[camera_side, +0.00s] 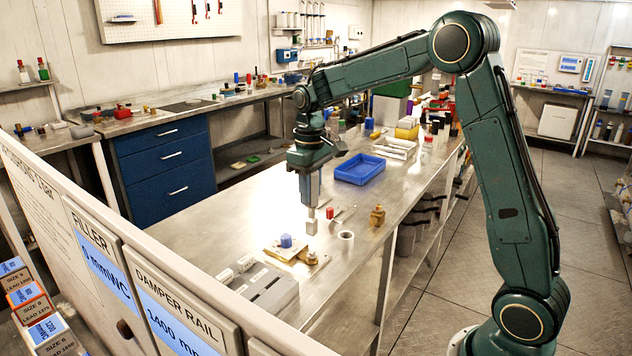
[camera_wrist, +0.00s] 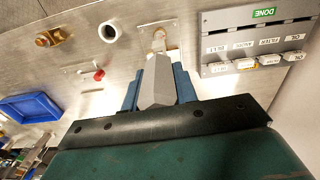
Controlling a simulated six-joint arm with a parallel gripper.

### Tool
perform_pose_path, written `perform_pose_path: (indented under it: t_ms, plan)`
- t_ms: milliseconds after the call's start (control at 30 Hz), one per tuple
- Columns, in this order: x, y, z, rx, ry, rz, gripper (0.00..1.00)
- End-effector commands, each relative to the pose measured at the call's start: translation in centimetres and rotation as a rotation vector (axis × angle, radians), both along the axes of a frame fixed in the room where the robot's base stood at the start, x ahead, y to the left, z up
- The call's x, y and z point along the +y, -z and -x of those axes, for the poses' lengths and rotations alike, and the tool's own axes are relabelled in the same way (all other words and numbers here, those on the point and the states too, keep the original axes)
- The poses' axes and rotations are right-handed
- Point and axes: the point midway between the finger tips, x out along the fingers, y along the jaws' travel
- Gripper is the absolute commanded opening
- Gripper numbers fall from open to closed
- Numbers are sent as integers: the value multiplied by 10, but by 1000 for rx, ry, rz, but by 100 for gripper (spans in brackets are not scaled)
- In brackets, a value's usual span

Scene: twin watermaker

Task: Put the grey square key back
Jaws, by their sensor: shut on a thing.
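The grey square key (camera_wrist: 156,80) is a pale grey, square-sided block. My gripper (camera_wrist: 159,92) is shut on it, with a blue finger on each side. In the side view my gripper (camera_side: 311,200) points down and the key (camera_side: 311,226) hangs below its fingers, over the metal bench. A brass fitting (camera_side: 311,257) on a plate lies below and close to the key. Whether the key's lower end touches anything is unclear.
A grey rack with labels and a green DONE tag (camera_wrist: 264,12) stands nearby, also seen at the bench's front (camera_side: 268,290). A white cup (camera_side: 345,241), a brass valve (camera_side: 377,215), a red-capped piece (camera_side: 329,212), a blue knob (camera_side: 286,241) and a blue tray (camera_side: 359,169) surround it.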

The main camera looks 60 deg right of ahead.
Motion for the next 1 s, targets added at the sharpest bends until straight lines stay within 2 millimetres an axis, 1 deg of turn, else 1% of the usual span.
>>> perform_pose_path:
  t_ms: [167,267,367,467,600,700,833,1000]
  plan:
    - [-4,-4,0,-2,2,0,0]
    - [-13,-12,0,-3,7,1,0]
    - [-28,-25,1,-4,14,1,0]
    - [-46,-44,5,-5,22,2,0]
    - [-74,-72,13,-5,33,2,0]
    - [-90,-90,21,-4,38,2,0]
    - [-104,-106,29,-2,42,1,0]
    - [-110,-114,33,0,42,0,0]
